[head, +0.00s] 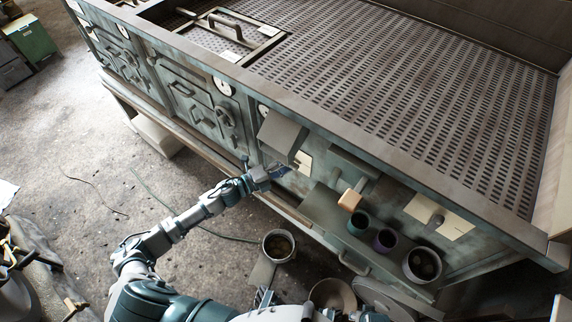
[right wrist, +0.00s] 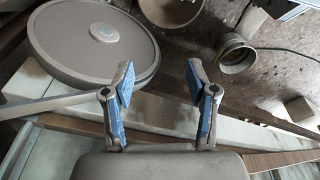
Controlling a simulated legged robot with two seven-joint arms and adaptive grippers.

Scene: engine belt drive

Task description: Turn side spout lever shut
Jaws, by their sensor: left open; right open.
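The large metal machine (head: 330,130) has a grey box-shaped side spout hood (head: 281,135) on its front, with a cream plate (head: 303,162) beside it. My left gripper (head: 278,170) is open just below this hood, close to the machine front; whether it touches anything is too small to tell. A lever with a tan block handle (head: 350,199) sticks out to the right of it. Another cream plate (head: 440,216) with a dark knob is further right. Which part is the side spout lever is not clear. My right gripper (right wrist: 158,82) is open and empty in the right wrist view.
A shelf holds a teal cup (head: 358,222), a purple cup (head: 385,240) and a grey pot (head: 422,264). A bucket (head: 278,245) and a bowl (head: 333,294) stand below. A round grey lid (right wrist: 90,45) lies near my right gripper. The floor at left is mostly clear.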

